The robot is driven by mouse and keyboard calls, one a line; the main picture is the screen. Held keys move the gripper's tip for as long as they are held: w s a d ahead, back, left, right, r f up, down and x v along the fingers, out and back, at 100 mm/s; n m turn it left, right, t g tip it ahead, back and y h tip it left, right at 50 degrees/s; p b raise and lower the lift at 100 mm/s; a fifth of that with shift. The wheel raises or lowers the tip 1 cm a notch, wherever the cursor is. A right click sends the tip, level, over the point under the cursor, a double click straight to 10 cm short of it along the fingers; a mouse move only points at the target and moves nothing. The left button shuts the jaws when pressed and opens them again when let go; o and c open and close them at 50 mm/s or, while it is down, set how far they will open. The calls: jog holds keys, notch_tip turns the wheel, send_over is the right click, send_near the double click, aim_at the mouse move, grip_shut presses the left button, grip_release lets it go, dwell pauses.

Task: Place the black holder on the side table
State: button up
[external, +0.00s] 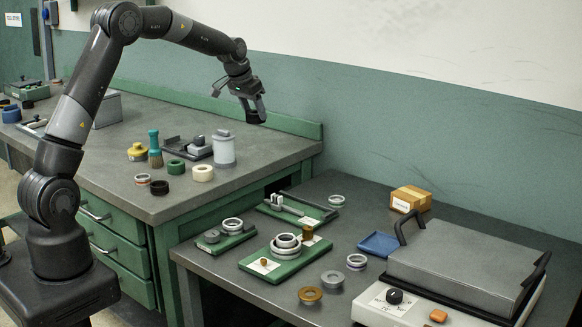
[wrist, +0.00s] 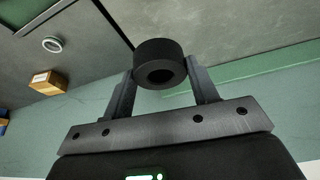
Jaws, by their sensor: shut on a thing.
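The black holder (wrist: 158,48) is a short, thick black ring with a round opening. In the wrist view it sits between the two fingers of my gripper (wrist: 160,72), which is shut on it. In the external view my gripper (external: 252,103) hangs in the air above the back right part of the green workbench (external: 255,150), with the dark holder (external: 257,118) at its tips. A lower grey table (external: 450,215) stands to the right of the workbench; I cannot tell by name which surface is the side table.
The lower table bears green fixtures (external: 285,268), several loose rings, a cardboard box (external: 411,199), a blue tray (external: 380,244) and a grey lidded machine (external: 455,265).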

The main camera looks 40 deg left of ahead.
jog(key=s+d+f+m+h, duration=0.1)
jog(key=s+d+f+m, duration=0.3)
jog(key=d, duration=1.2)
jog(key=s+d+f+n, duration=0.1)
jog(key=s+d, duration=0.5)
jog(key=d, duration=0.9)
jog(key=s+d+f+m+h, duration=0.1)
jog(key=s+d+f+m, duration=0.3)
jog(key=d, duration=1.2)
jog(key=n, duration=0.2)
send_over(363, 225)
jog(key=s, duration=0.1)
jog(key=f, duration=0.4)
jog(key=a+f, duration=0.1)
jog(key=shift+s+f, duration=0.15)
jog(key=shift+f, duration=0.25)
jog(key=shift+f+g, duration=0.3)
jog(key=shift+f, duration=1.65)
jog(key=shift+f, duration=0.15)
jog(key=o, duration=1)
